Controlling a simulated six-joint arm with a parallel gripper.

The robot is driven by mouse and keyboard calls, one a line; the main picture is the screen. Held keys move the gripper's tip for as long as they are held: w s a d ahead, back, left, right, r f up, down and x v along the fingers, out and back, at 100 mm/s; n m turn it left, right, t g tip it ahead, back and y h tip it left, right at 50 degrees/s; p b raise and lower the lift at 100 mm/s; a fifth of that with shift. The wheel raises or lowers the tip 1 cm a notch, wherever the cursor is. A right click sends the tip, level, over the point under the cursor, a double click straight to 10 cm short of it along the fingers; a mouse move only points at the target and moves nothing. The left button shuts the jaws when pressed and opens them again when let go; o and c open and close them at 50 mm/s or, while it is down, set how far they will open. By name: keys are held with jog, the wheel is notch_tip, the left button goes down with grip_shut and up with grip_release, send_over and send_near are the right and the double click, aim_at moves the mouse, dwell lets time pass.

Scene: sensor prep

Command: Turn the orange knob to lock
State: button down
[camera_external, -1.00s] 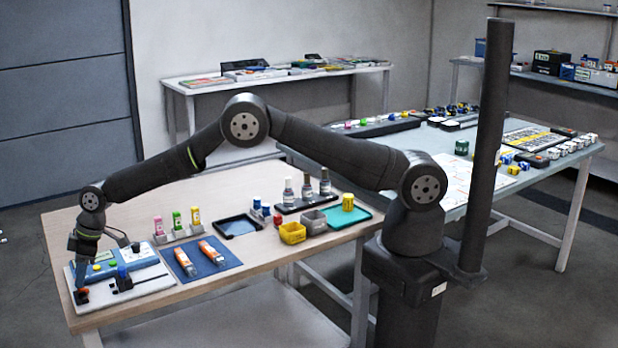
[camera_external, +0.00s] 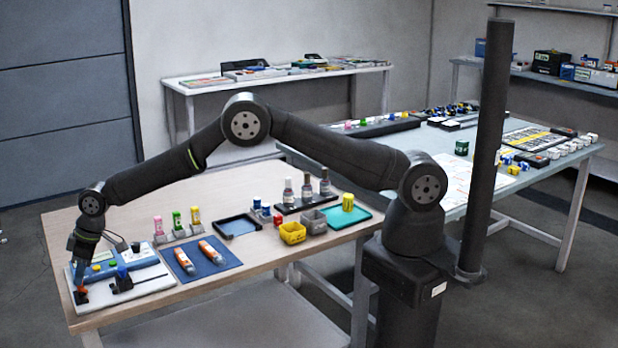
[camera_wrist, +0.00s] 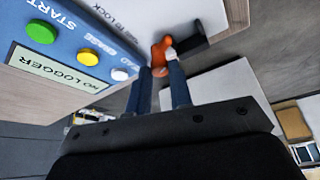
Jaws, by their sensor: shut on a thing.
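The orange knob (camera_wrist: 158,55) sits between the fingertips of my gripper (camera_wrist: 162,75) in the wrist view, beside a black block on a pale base plate. My gripper is shut on the knob, with one dark blue finger on each side. In the external view my gripper (camera_external: 79,287) points down at the front left corner of the table, and the knob (camera_external: 82,291) is a small orange patch at its tip. The knob's exact turn angle is hard to read. Lettering ending in "LOCK" is printed on the plate near it.
A blue panel (camera_wrist: 60,50) with green, yellow and white buttons and a "NO LOGGER" display stands close by. A black fixture with a blue part (camera_external: 122,273) is right of my gripper. A blue mat (camera_external: 205,262) with two orange-and-white tubes lies further right.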

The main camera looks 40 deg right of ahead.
jog(key=shift+s+a+m+t+h, duration=0.1)
jog(key=shift+m+t+h, duration=0.2)
jog(key=shift+m, duration=0.75)
jog(key=shift+s+m+t+h, duration=0.1)
jog(key=shift+m+t+h, duration=0.15)
jog(key=shift+m, duration=0.8)
jog(key=c, duration=1.3)
grip_release()
jog(key=v, duration=1.7)
jog(key=shift+s, duration=0.25)
jog(key=x, duration=1.7)
jog(key=shift+w, duration=0.3)
